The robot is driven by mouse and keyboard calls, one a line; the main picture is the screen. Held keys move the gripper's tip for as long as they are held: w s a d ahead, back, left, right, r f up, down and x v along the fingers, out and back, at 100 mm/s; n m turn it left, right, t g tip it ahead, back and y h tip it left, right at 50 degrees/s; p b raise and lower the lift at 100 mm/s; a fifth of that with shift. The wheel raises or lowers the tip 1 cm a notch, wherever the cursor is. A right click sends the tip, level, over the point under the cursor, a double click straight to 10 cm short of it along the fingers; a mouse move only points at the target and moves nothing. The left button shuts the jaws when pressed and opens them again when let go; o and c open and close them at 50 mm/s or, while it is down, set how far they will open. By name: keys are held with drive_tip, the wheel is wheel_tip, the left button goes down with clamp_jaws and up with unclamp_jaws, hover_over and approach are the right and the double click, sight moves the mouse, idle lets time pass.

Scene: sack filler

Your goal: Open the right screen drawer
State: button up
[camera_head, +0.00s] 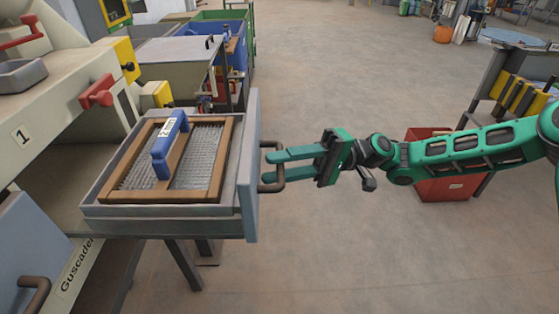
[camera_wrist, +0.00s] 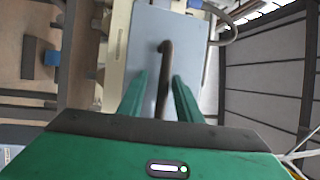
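The screen drawer (camera_head: 160,216) is pulled out from the machine, with its grey front panel (camera_head: 249,150) facing my arm. Inside it lies a wooden-framed mesh screen (camera_head: 205,160) with a blue handle block (camera_head: 168,146). A dark bar handle (camera_head: 273,187) stands out from the panel. My gripper (camera_head: 267,168) is at this handle, its two green fingers apart, one above the other. In the wrist view, the handle (camera_wrist: 164,85) shows between the spread fingertips (camera_wrist: 160,78), against the panel (camera_wrist: 190,45). I cannot tell whether either finger touches it.
The machine body (camera_head: 45,95) stands at left, with another grey panel and handle (camera_head: 33,290) at lower left. Blue and green bins (camera_head: 225,35) stand behind the drawer. A red bin (camera_head: 445,185) is behind my arm. The floor in front of the drawer is clear.

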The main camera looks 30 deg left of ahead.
drive_tip(key=shift+w+r, duration=0.1)
drive_tip(key=shift+w+d, duration=0.1)
drive_tip(key=shift+w, duration=0.1)
drive_tip(key=v, duration=1)
drive_tip(key=shift+d, duration=0.15)
drive_tip(key=x, duration=1)
drive_tip(key=shift+s+a+r, duration=0.1)
drive_tip(key=shift+a, duration=0.2)
